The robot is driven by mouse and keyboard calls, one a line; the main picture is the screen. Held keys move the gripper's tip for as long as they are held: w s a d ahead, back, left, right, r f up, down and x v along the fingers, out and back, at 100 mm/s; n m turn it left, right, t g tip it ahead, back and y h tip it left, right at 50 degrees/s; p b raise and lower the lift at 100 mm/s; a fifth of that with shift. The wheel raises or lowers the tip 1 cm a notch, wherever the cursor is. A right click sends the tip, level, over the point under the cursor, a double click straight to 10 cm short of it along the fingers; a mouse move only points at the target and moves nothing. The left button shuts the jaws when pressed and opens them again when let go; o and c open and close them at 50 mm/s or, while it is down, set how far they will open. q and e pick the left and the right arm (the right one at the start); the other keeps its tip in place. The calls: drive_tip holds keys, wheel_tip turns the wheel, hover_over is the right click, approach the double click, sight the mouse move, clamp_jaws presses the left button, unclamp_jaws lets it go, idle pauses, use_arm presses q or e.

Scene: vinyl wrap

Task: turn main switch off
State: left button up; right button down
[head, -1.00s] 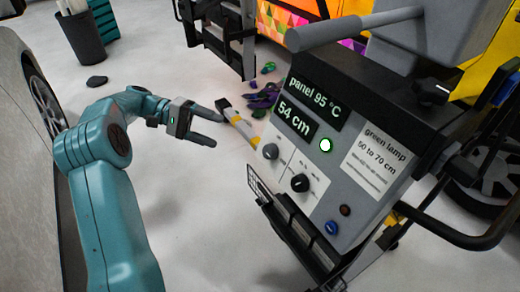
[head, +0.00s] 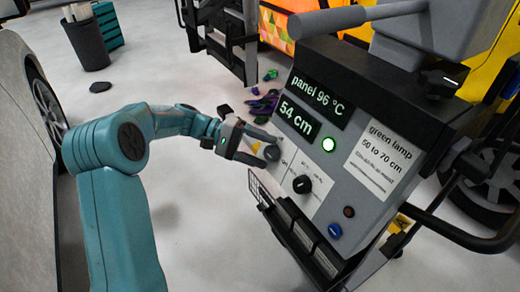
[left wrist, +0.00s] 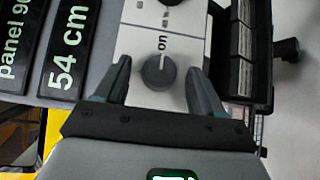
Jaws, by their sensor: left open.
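The main switch is a dark round knob (head: 272,152) on the sloping grey control panel. In the left wrist view the knob (left wrist: 158,72) sits on a white plate with the word "on" beside it. My left gripper (head: 266,152) is open at the knob. In the left wrist view its two fingers (left wrist: 159,70) stand on either side of the knob, with gaps showing, so it is not gripped. My right gripper is not in view.
A second black knob (head: 302,184) is close by on the panel. The displays (head: 317,98) read "panel 96 °C" and "54 cm", beside a lit green lamp (head: 328,145). A car (head: 28,170) stands at the left.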

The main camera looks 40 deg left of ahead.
use_arm(q)
drive_tip(key=c, duration=1.1)
drive_tip(key=shift+o, duration=0.2)
